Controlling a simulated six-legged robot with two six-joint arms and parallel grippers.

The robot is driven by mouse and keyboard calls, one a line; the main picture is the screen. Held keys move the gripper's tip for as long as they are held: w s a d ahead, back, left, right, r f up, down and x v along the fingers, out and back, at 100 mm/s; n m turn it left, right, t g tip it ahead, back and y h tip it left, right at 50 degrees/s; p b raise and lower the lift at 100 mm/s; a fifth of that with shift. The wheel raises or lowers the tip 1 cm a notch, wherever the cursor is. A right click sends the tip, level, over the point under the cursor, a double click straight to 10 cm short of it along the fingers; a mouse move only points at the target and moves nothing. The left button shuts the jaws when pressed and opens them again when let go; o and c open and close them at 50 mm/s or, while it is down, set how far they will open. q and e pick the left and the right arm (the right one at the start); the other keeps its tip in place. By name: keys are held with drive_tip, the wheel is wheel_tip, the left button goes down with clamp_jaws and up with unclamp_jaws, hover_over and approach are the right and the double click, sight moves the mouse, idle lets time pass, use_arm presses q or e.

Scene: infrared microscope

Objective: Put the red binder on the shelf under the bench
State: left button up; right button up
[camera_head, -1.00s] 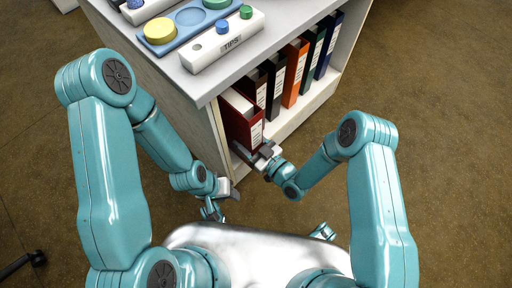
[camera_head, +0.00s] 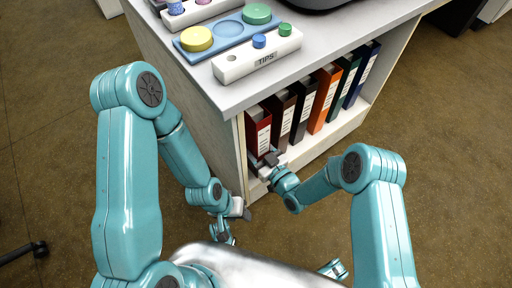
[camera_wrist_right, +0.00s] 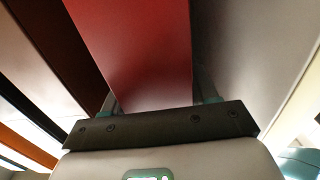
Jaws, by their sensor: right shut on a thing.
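The red binder (camera_head: 258,131) stands upright at the left end of the shelf (camera_head: 322,141) under the bench, beside the other binders. My right gripper (camera_head: 268,160) is at its lower front edge. In the right wrist view the red binder (camera_wrist_right: 140,50) rises from between the fingers of my right gripper (camera_wrist_right: 158,105), which is shut on it. My left gripper (camera_head: 232,222) hangs low, outside the bench's left side panel, away from the binder. Its fingers are too small to tell open from shut.
Dark, brown, orange, green and blue binders (camera_head: 325,97) stand in a row to the right. The bench side panel (camera_head: 190,105) is close on the left. The bench top carries a blue tray (camera_head: 228,33) and a white TIPS rack (camera_head: 257,58). The floor in front is clear.

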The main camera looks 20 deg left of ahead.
drive_tip(key=shift+f+b, duration=0.3)
drive_tip(key=shift+b, duration=0.05)
drive_tip(key=o, duration=1.6)
drive_tip(key=shift+r, duration=0.1)
drive_tip(key=shift+o, duration=1.1)
drive_tip(key=p+v, duration=0.1)
drive_tip(key=v, duration=0.9)
